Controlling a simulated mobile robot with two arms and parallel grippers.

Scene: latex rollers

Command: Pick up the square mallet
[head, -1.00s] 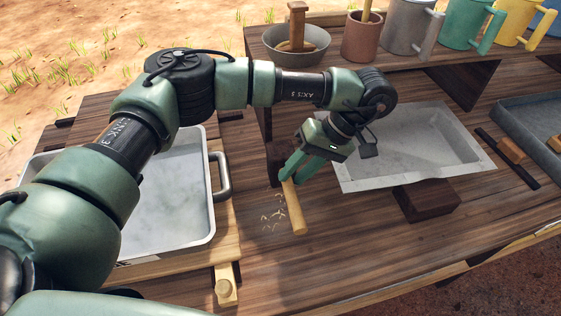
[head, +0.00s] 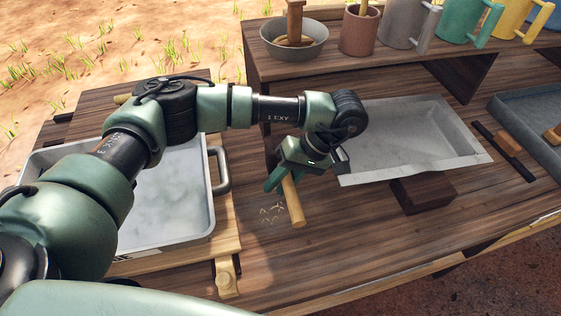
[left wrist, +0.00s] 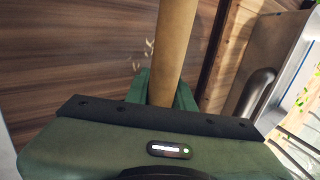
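The mallet's light wooden handle (head: 292,203) lies on the dark wooden table, its near end pointing toward the front. Its head is hidden behind my left gripper, so I cannot see its shape. My left gripper (head: 277,182) is low over the handle's far part. In the left wrist view the handle (left wrist: 176,45) runs down between the two green fingers (left wrist: 165,88), with one finger on each side. The fingers look close to the handle, but I cannot tell whether they press on it. My right gripper is not in view.
A metal tray (head: 218,165) stands left of the handle on a wooden board. A grey basin (head: 475,140) and a dark block (head: 422,193) are to the right. A raised shelf with a bowl (head: 320,42) and several mugs stands behind. Wood shavings (head: 271,213) lie beside the handle.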

